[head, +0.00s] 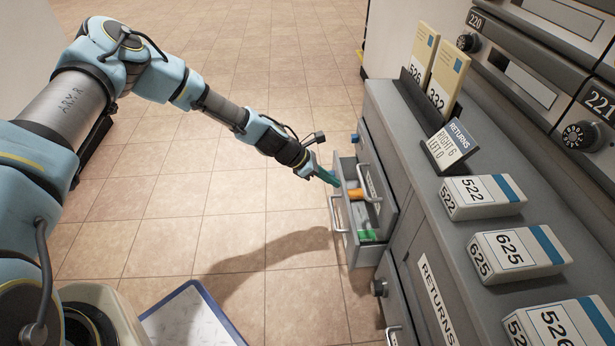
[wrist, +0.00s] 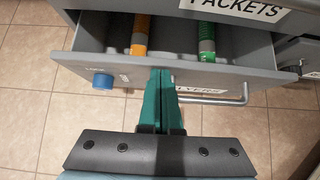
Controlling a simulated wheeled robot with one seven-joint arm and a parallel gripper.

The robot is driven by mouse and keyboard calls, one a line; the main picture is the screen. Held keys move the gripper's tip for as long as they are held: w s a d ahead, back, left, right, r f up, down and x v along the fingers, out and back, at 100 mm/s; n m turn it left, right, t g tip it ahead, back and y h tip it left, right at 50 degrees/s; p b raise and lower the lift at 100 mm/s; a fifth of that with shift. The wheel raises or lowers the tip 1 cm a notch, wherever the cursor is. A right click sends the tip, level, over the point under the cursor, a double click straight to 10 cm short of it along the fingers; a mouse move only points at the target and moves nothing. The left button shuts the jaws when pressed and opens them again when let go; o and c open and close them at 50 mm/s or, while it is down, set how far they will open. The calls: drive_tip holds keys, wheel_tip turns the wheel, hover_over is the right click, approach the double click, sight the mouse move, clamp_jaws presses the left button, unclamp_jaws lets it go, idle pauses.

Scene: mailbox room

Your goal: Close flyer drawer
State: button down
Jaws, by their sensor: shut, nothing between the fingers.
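The flyer drawer (head: 341,238) stands pulled out from the grey cabinet in the head view. In the wrist view its front panel (wrist: 110,73) carries a partly hidden label ending in "YERS", a blue knob (wrist: 103,81) and a bar handle (wrist: 225,101). An orange roll (wrist: 140,38) and a green roll (wrist: 207,42) lie inside it. My gripper (head: 333,181) has teal fingers, shut and empty, at the drawer's front. In the wrist view the fingers (wrist: 161,78) overlap the front panel between knob and handle. I cannot tell whether they touch it.
A packets drawer (wrist: 165,14) sits directly above the flyer drawer. The cabinet top (head: 408,150) holds several numbered boxes, a returns sign (head: 452,145) and upright cards (head: 446,80). A blue-edged board (head: 192,318) is at lower left. The tiled floor before the drawers is clear.

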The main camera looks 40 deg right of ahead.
sight(343, 182)
drive_tip(key=s+d, duration=0.4)
drive_tip(key=d, duration=0.1)
drive_tip(key=shift+s+d+p, duration=0.3)
drive_tip(key=shift+s, duration=0.05)
drive_tip(key=shift+s+d+r, duration=0.1)
drive_tip(key=shift+s, duration=0.05)
drive_tip(key=w+a+p, duration=0.1)
drive_tip(key=w+a, duration=0.2)
drive_tip(key=p+v, duration=0.3)
drive_tip(key=v, duration=0.7)
drive_tip(key=shift+w+a, duration=0.2)
drive_tip(key=shift+a, duration=0.1)
